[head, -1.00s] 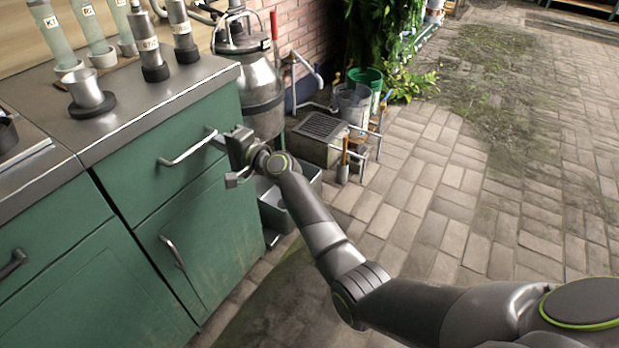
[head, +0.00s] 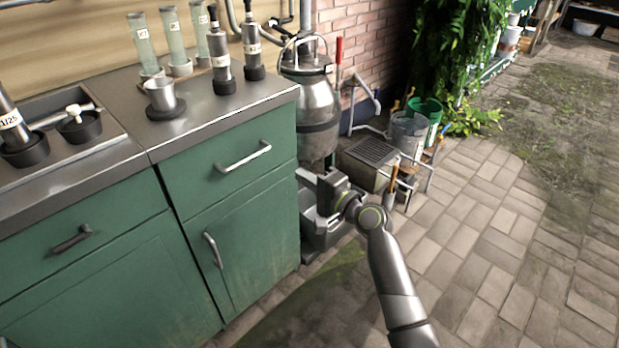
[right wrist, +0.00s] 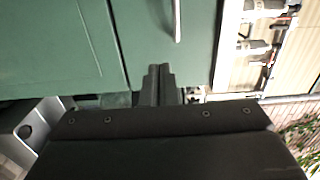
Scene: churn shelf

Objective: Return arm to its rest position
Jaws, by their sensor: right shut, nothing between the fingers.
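My right gripper (head: 312,182) is in front of the green cabinet's right edge, apart from it in the head view. Its fingers are together and empty; the right wrist view shows them (right wrist: 159,80) side by side, pointing toward the green cabinet front. My right arm (head: 392,275) reaches up from the bottom of the head view. The upper green drawer (head: 200,178) looks closed, and its silver handle (head: 243,157) is free, up and left of the gripper. My left gripper is not in view.
The metal countertop (head: 205,112) holds a metal cup (head: 162,97) and several labelled tubes. A metal churn can (head: 312,105) stands right of the cabinet. A grey bin (head: 325,232) is beside the gripper. Buckets (head: 408,130) stand behind. Brick paving (head: 510,230) to the right is clear.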

